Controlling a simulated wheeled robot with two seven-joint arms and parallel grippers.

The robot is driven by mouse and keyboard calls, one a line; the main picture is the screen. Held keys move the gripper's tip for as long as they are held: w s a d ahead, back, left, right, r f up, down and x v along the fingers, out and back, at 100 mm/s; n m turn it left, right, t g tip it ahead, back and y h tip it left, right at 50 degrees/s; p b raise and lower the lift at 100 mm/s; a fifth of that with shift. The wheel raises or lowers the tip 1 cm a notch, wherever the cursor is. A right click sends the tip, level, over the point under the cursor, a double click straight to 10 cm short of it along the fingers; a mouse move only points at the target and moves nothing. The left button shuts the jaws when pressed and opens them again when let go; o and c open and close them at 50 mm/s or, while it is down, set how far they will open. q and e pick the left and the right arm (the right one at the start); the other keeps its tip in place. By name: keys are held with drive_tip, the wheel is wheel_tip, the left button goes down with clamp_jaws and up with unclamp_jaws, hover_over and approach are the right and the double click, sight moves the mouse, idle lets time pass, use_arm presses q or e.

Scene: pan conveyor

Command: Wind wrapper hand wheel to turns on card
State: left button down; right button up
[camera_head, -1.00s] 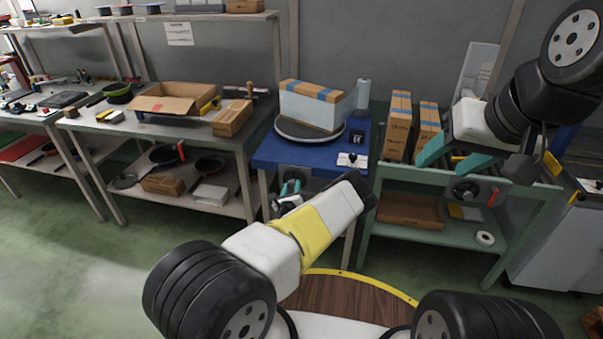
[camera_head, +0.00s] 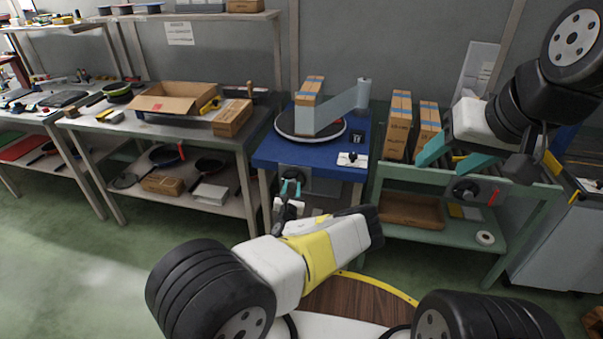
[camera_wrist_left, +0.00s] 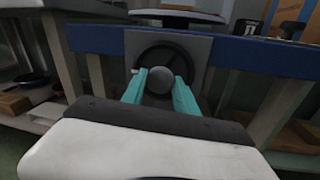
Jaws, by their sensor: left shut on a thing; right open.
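The wrapper's hand wheel (camera_wrist_left: 181,58) is a dark spoked wheel on a grey plate at the front of the blue wrapper table (camera_head: 262,158). My left gripper (camera_head: 291,187) is shut on its dark round knob (camera_wrist_left: 158,82), with a teal finger on each side. Pale film (camera_head: 340,108) spans from the box to the upright roll (camera_head: 364,92). A white card (camera_head: 352,160) lies at the table's right front. My right gripper (camera_head: 450,158) is open and empty.
A small black display (camera_head: 357,136) stands beside the turntable; its figures are hard to read. Tall taped boxes (camera_head: 398,125) stand on the green bench at right, near my right gripper. A steel bench (camera_head: 95,128) with an open carton (camera_head: 175,103) is at left.

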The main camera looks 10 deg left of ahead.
use_arm(q)
drive_tip(key=shift+a, duration=0.2)
drive_tip(key=c, duration=1)
unclamp_jaws()
drive_tip(key=shift+o, duration=0.2)
drive_tip(key=shift+d, duration=0.1)
drive_tip(key=s, duration=0.8)
drive_tip(key=shift+d, duration=0.45)
drive_tip(key=shift+w, duration=0.1)
